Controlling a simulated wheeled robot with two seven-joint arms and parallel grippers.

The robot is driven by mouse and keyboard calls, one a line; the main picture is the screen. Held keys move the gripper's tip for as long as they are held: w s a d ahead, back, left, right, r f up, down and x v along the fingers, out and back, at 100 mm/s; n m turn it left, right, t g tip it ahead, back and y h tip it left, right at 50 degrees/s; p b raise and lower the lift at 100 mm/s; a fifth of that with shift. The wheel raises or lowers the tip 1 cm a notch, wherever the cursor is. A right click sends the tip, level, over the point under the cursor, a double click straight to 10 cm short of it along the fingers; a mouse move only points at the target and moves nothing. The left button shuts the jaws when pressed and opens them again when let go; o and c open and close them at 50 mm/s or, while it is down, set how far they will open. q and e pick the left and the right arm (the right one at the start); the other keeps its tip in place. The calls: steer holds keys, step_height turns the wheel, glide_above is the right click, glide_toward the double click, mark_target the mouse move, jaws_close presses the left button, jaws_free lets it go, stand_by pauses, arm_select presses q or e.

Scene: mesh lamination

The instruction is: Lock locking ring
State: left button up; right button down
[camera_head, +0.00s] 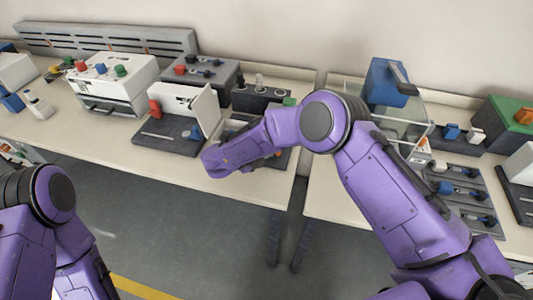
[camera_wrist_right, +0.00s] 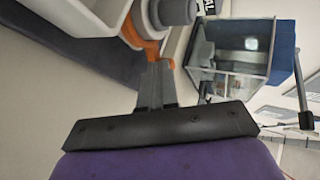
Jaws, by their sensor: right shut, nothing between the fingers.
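In the right wrist view an orange ring part (camera_wrist_right: 132,32) with a tab sits around the base of a grey stepped cylinder (camera_wrist_right: 168,14) on a white body. It looks like the locking ring. My right gripper (camera_wrist_right: 160,64) is shut and empty, with its fingertips close against the orange tab; I cannot tell whether they touch. In the head view my right arm reaches over the middle of the bench and hides the gripper and the ring. My left arm shows at the lower left, but its gripper is out of view.
A glass case with a blue part (camera_head: 388,82) stands right of my right arm, also in the wrist view (camera_wrist_right: 240,50). A white panel on a dark base (camera_head: 165,140) and a white box with coloured knobs (camera_head: 112,75) stand left. The grey floor in front is clear.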

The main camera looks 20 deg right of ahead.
steer(key=shift+w+a, duration=0.15)
steer(key=shift+a, duration=0.2)
steer(key=shift+a+f, duration=0.1)
steer(key=shift+a, duration=0.15)
steer(key=a, duration=0.1)
steer(key=s+a, duration=0.1)
steer(key=a, duration=0.1)
steer(key=shift+s+f+b, duration=0.1)
steer(key=shift+s+b, duration=0.25)
steer(key=shift+b, duration=0.05)
steer(key=b+v, duration=0.2)
steer(key=v, duration=0.8)
steer(key=shift+b, duration=0.3)
